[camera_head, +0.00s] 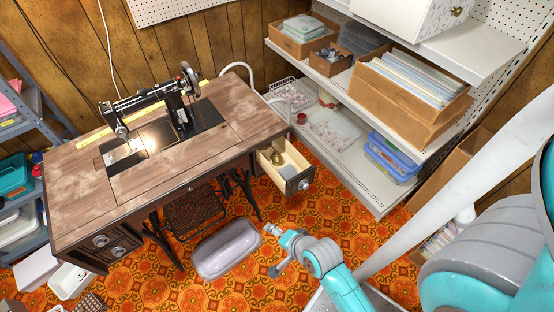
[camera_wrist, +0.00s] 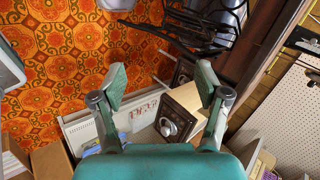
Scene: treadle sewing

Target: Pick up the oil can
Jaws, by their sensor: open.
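A small brass-coloured can, apparently the oil can (camera_head: 277,156), stands in the open drawer (camera_head: 304,181) at the right end of the sewing table. I cannot make it out in the wrist view. My gripper (camera_head: 272,250) is in front of the drawer and apart from it, above the patterned floor. In the wrist view my gripper (camera_wrist: 160,82) has its two green-padded fingers spread with nothing held between them. The drawer's dark front with its round knob (camera_wrist: 170,127) shows between and beyond the fingers, with part of its pale inside.
The sewing table (camera_head: 215,140) carries a black sewing machine (camera_head: 150,103). A grey-lilac tub (camera_head: 226,248) lies on the floor left of my gripper. White shelves (camera_head: 345,155) with boxes stand close right of the drawer. Some patterned floor around my gripper is clear.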

